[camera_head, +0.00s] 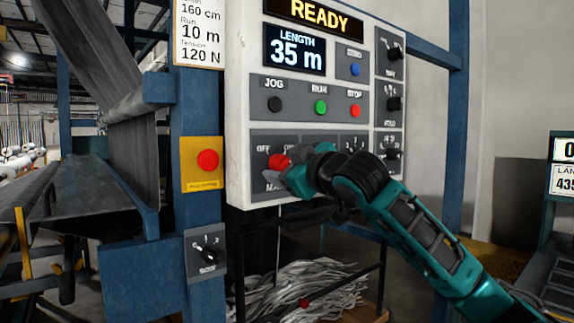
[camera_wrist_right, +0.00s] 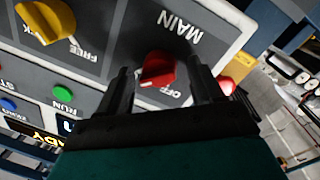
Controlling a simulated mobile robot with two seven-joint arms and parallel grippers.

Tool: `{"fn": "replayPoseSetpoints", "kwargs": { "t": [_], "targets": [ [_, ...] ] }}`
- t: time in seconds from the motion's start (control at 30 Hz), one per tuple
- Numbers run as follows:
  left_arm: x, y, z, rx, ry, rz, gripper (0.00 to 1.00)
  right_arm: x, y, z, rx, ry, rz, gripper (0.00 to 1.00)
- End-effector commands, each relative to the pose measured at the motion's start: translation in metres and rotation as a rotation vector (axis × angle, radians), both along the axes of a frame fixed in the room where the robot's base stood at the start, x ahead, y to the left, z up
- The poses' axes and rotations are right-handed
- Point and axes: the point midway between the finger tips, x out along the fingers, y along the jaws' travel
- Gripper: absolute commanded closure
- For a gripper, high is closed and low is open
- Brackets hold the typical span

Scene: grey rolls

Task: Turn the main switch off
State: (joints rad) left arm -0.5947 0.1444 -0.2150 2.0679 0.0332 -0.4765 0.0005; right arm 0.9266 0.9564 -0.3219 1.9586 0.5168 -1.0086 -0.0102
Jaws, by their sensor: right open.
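The main switch is a red rotary knob (camera_head: 279,161) at the lower left of the white control panel (camera_head: 237,120). In the wrist view the red knob (camera_wrist_right: 157,68) sits between the labels MAIN and OFF, seen upside down. I cannot tell for sure which position it points to. My right gripper (camera_head: 290,172) is at the knob, its arm coming in from the lower right. In the wrist view my right gripper (camera_wrist_right: 162,80) is open, with one finger on each side of the knob and gaps visible. My left gripper is not in view.
A red mushroom button (camera_head: 208,160) on a yellow box is left of the panel. Black, green and red buttons (camera_head: 320,107) sit above the switch. A yellow knob (camera_wrist_right: 47,20) is beside it in the wrist view. Blue posts (camera_head: 457,110) frame the panel.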

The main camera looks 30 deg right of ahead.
Motion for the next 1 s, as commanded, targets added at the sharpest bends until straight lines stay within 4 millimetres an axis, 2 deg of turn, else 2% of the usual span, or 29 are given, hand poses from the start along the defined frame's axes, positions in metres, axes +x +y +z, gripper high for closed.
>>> {"fn": "replayPoseSetpoints", "kwargs": {
  "t": [0.23,0.77,1.0],
  "targets": [
    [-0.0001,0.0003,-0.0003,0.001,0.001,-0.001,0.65,0.0002,-0.0001,0.0001,0.000,0.000,0.000,0.36],
    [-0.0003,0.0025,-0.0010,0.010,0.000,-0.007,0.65,0.0000,0.0006,-0.0007,0.001,0.001,0.002,0.87],
    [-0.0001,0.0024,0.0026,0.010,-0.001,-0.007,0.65,0.0001,0.0010,-0.0003,-0.019,0.001,0.002,0.87]
  ]
}}
